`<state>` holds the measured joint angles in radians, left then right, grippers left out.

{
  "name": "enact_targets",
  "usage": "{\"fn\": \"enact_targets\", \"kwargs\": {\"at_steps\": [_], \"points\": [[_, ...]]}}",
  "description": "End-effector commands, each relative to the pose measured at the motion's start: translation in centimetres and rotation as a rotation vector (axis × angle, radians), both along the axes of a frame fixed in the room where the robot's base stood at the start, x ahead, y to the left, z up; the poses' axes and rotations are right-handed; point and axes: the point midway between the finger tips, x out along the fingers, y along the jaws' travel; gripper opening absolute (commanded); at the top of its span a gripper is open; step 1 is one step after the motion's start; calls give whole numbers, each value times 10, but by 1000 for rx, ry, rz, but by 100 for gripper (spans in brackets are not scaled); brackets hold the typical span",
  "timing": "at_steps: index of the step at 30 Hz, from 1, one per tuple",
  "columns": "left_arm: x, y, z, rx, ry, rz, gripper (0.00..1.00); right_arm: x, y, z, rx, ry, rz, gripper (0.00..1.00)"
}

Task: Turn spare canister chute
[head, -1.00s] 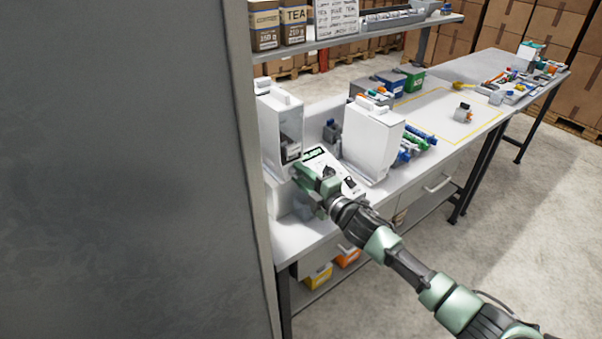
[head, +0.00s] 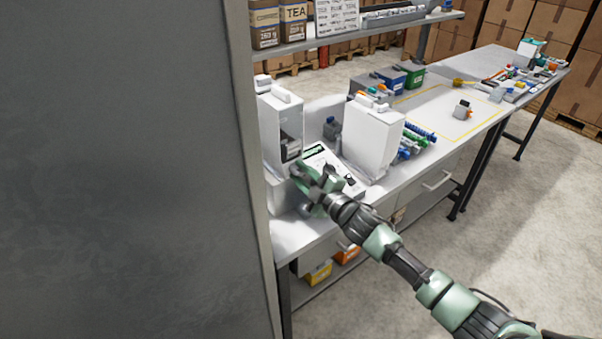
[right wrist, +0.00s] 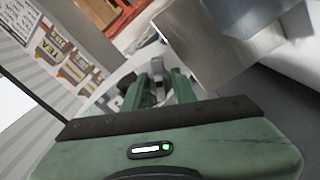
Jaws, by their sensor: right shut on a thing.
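A tall white canister (head: 280,115) with a dark window stands at the left of the bench in the head view. Another white canister (head: 372,140) stands to its right. My right gripper (head: 302,180) is at the lower front of the left canister, below its window. In the right wrist view its two green fingers (right wrist: 158,92) are shut on a small grey part (right wrist: 158,84), which looks like the chute. The fingers hide most of this part, so its exact angle cannot be told. My left gripper is not in view.
A white device with a small display (head: 316,152) lies between the canisters, close to my gripper. A large grey panel (head: 120,170) blocks the left of the head view. A shelf (head: 350,36) with tea and coffee packs runs above.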

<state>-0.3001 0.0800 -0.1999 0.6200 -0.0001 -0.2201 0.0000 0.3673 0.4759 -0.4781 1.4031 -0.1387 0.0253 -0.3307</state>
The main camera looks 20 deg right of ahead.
Motion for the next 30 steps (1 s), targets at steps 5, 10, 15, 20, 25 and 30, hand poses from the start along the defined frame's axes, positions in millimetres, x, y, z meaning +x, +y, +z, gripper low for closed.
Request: {"fn": "enact_targets", "kwargs": {"at_steps": [5,10,15,20,25,30], "points": [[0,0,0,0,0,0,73,-1,0,-2,-1,3,0,0],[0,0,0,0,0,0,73,-1,0,-2,-2,3,1,33],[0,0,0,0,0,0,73,0,0,-1,-2,2,0,33],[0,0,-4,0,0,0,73,-9,-3,-3,-2,1,1,33],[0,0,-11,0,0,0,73,-34,-13,-5,-4,3,0,33],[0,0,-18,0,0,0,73,-58,-21,-5,-2,4,0,33]]}}
